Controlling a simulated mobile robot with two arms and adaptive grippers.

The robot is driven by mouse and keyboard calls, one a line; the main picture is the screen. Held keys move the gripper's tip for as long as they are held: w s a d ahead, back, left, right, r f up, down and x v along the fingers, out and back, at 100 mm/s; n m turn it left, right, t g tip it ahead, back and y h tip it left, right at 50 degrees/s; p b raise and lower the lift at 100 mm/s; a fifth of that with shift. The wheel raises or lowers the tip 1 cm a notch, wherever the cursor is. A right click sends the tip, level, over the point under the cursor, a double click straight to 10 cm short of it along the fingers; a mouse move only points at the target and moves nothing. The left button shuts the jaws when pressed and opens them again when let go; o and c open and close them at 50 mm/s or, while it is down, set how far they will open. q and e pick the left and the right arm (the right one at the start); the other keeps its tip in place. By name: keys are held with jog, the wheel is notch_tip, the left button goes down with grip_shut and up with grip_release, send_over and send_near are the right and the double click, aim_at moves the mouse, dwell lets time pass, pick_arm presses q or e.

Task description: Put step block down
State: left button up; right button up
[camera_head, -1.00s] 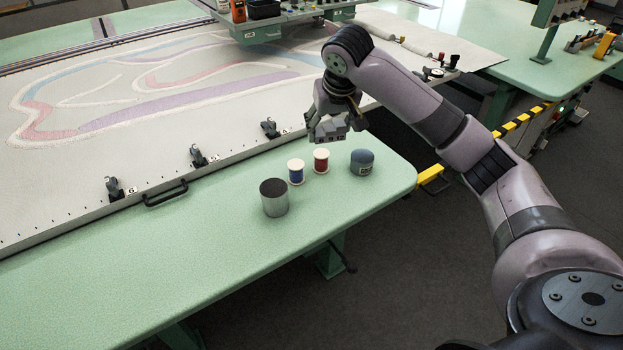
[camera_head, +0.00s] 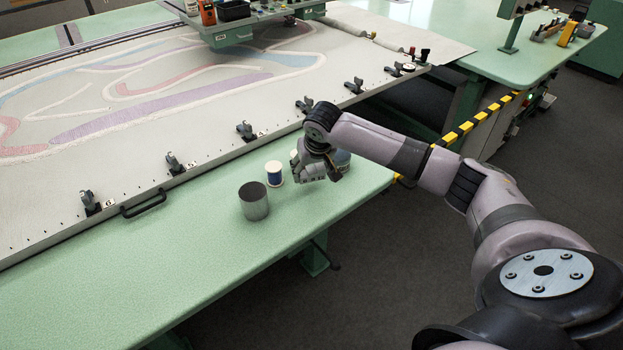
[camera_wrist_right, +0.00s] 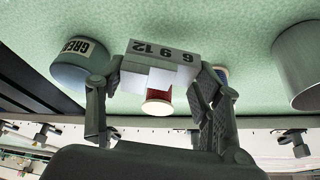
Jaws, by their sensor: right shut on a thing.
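The step block (camera_wrist_right: 155,62) is a pale grey stepped piece marked 6 9 12. My right gripper (camera_head: 318,176) is shut on it low over the green table's front edge strip (camera_head: 190,235). In the wrist view the two fingers of my right gripper (camera_wrist_right: 160,88) sit on either side of the block. In the head view the block (camera_head: 308,173) is small and partly covered by the gripper. I cannot tell whether it touches the table. My left gripper is not in view.
An open metal cup (camera_head: 254,205) and a blue thread spool (camera_head: 274,173) stand left of the gripper. A red spool (camera_wrist_right: 158,97) and a blue-grey round pot (camera_wrist_right: 80,68) are close by. Clamps line the frame edge (camera_head: 245,132). The table's left part is free.

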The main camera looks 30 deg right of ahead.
aim_at(313, 176)
notch_tip(313, 176, down, 4)
jog(key=shift+r, duration=0.1)
jog(key=o, duration=1.4)
jog(key=shift+o, duration=0.2)
jog(key=v, duration=1.2)
